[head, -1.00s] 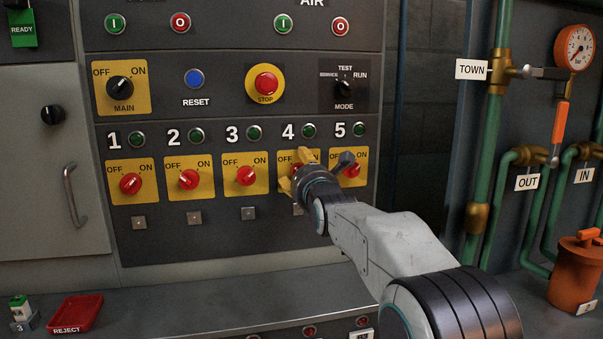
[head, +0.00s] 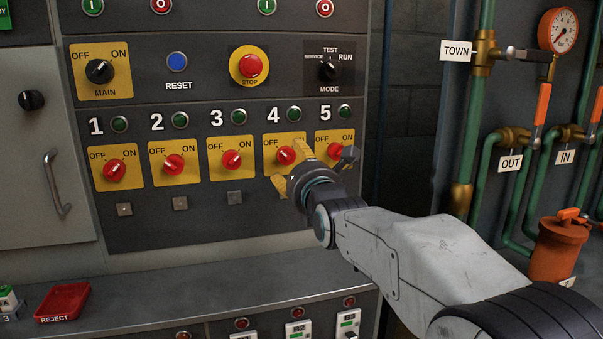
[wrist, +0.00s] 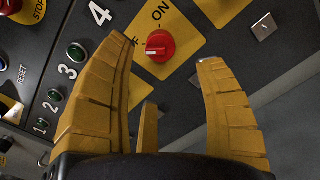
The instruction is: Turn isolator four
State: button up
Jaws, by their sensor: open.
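Isolator four is a red knob (head: 287,155) on a yellow OFF/ON plate under the number 4. It also shows in the wrist view (wrist: 160,46), where its white mark points toward the OFF side. My gripper (head: 291,168) is in front of and slightly below the knob, covering the plate's lower right. In the wrist view my gripper (wrist: 165,52) is open, its yellow fingers on either side of the knob in the picture. The knob looks just beyond the fingertips. I see no contact, but the exact gap is hard to judge.
Isolator five (head: 335,150) is close on the right, partly behind my gripper. Isolator three (head: 231,159) is on the left. Green lamps sit above the knobs. A grey ledge (head: 190,278) with a red reject tray (head: 63,301) runs below. Pipes (head: 475,100) stand at the right.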

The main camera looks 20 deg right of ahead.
jog(key=shift+s, duration=1.65)
jog(key=s+f+m+g+p, duration=0.3)
jog(key=s+m+g+p, duration=1.1)
jog(key=s+m+p, duration=1.1)
jog(key=s+m, duration=0.4)
jog(key=s, duration=0.4)
jog(key=shift+g, duration=0.3)
